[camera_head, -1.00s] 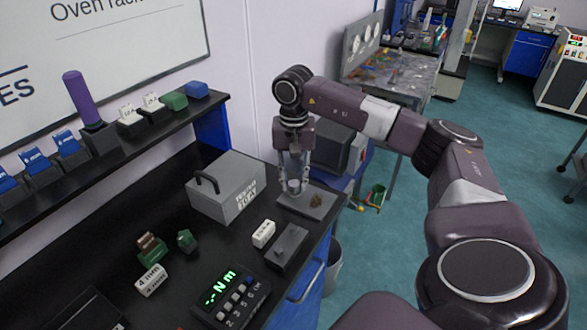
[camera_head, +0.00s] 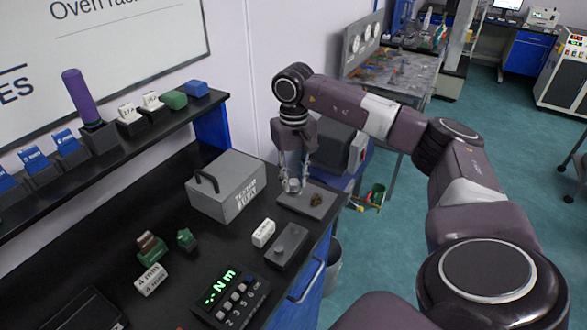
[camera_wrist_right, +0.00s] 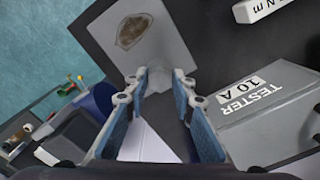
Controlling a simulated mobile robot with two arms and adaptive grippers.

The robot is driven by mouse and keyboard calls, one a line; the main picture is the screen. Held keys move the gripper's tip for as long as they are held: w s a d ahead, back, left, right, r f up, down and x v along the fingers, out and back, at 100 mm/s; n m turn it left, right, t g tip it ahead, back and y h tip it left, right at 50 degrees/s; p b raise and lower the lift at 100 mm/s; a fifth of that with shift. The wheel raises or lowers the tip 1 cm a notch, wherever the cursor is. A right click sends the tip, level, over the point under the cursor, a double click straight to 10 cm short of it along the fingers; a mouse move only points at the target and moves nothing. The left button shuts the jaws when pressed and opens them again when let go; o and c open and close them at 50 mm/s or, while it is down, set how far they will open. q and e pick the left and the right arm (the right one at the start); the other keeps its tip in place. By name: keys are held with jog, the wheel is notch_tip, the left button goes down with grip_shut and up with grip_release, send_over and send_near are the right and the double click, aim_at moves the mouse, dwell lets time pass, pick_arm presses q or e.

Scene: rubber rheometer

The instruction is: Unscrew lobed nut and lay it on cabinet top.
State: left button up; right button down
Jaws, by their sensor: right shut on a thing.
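My right gripper (camera_head: 291,186) points down over a grey plate (camera_head: 288,199) near the counter's right edge. Its fingers stand a little apart, shut on a pale grey piece (camera_wrist_right: 145,142) that shows between the blue pads in the right wrist view. The piece is partly hidden by the fingers, and I cannot tell its lobes or whether it is joined to anything below. A grey tester box (camera_head: 225,190) with a black handle and a flat top stands left of the gripper. My left gripper is out of view.
A brown patch (camera_head: 316,199) lies on the plate. A white label block (camera_head: 263,233), a dark grey block (camera_head: 287,245), a green knob-like piece (camera_head: 187,239) and a display unit (camera_head: 230,296) stand on the black counter. A shelf (camera_head: 110,157) runs along the wall.

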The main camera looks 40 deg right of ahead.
aim_at(294, 182)
jog(key=shift+r+p, duration=1.65)
jog(key=shift+r, duration=0.8)
